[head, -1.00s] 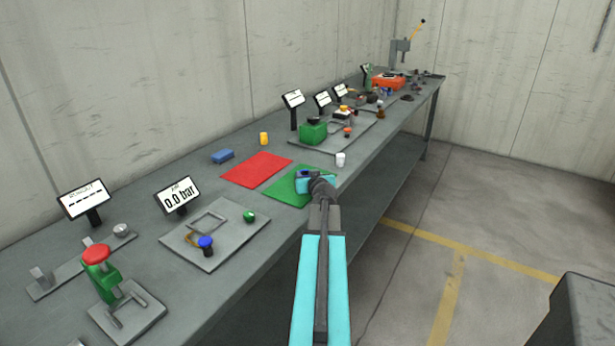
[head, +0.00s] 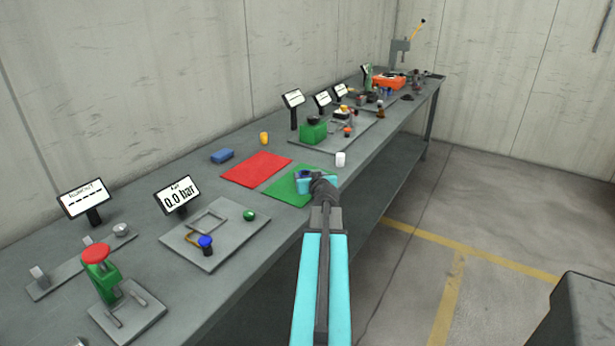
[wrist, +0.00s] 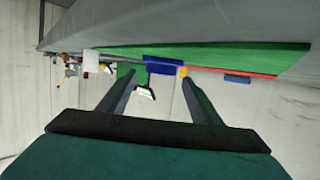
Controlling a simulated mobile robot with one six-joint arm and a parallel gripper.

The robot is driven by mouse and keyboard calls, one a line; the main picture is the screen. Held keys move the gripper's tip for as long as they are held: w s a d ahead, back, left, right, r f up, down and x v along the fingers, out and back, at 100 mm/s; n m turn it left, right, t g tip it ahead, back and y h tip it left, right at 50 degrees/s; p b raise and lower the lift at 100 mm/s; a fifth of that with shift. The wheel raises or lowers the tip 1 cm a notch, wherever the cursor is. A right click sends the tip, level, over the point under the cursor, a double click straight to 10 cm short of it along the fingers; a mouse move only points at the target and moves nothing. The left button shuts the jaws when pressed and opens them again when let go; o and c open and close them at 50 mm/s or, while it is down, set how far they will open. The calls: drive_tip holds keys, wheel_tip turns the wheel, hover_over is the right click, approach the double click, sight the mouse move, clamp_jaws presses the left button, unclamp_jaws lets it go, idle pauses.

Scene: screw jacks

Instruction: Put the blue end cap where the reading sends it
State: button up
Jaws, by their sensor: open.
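A blue piece, which I take for the end cap, lies on the green mat (head: 287,192) and shows between my fingertips in the wrist view (wrist: 162,65). In the head view it is a dark blue patch (head: 302,175), partly hidden by my gripper. My gripper (wrist: 160,88) is open, its two dark fingers spread to either side of the blue piece. I cannot tell whether they touch it. A small display (head: 179,194) reads 0.0 bar. Another display (head: 84,199) shows only dashes.
A red mat (head: 256,169) lies left of the green one. A blue block (head: 223,156), an orange cylinder (head: 264,138) and a white cup (head: 340,159) stand nearby. A plate with a blue knob (head: 206,242) and a green-red press (head: 98,270) are in front.

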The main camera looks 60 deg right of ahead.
drive_tip(key=b+v, duration=0.1)
drive_tip(key=v, duration=0.6)
drive_tip(key=shift+s+a+b, duration=0.15)
drive_tip(key=shift+b, duration=0.85)
drive_tip(key=shift+b, duration=0.3)
drive_tip(key=b, duration=0.4)
drive_tip(key=shift+s+a+r+b, duration=0.25)
drive_tip(key=shift+s+a+b, duration=0.05)
drive_tip(key=shift+a, duration=0.05)
drive_tip(key=s+a+b, duration=0.1)
drive_tip(key=b, duration=0.3)
drive_tip(key=shift+r+b, duration=0.1)
drive_tip(key=shift+b, duration=0.25)
drive_tip(key=shift+s+r, duration=0.1)
drive_tip(key=shift+r, duration=0.05)
drive_tip(key=shift+s, duration=0.15)
